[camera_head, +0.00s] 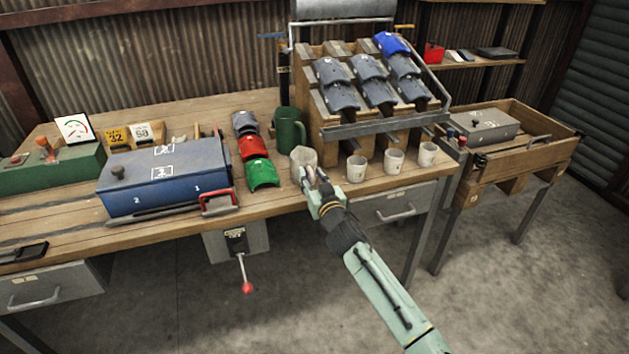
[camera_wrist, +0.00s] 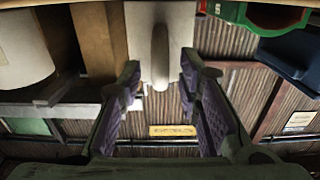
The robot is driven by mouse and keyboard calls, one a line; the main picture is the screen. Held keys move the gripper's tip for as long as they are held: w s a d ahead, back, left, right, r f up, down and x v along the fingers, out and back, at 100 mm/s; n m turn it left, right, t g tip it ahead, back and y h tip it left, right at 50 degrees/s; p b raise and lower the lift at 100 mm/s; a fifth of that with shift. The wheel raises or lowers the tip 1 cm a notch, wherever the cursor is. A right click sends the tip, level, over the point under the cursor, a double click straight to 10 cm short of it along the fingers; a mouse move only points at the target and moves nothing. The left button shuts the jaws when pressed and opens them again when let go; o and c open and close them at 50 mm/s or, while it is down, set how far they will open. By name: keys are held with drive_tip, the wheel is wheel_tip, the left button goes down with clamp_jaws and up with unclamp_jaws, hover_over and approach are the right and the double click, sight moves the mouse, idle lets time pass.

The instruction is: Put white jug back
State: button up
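A white jug (camera_head: 303,157) stands near the front edge of the workbench, right of a green jug (camera_head: 289,130). My gripper (camera_head: 310,178) is at its near side, partly covering it in the head view. In the wrist view, which looks upside down, the white jug (camera_wrist: 180,22) is at the top middle with its handle (camera_wrist: 160,58) pointing toward me. My gripper (camera_wrist: 160,75) is open there, its two purple-padded fingers on either side of the handle's line with clear gaps. The fingertips appear close to the handle, not closed on it.
Three white mugs (camera_head: 356,169) stand right of the jug, below a wooden rack (camera_head: 385,127) of curved parts. Red (camera_head: 252,146) and green (camera_head: 262,173) curved pieces and a blue box (camera_head: 165,178) lie left. Floor in front is clear.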

drive_tip(key=b+v, duration=0.3)
drive_tip(key=v, duration=0.9)
drive_tip(key=shift+r+b, duration=0.25)
drive_tip(key=shift+b, duration=0.05)
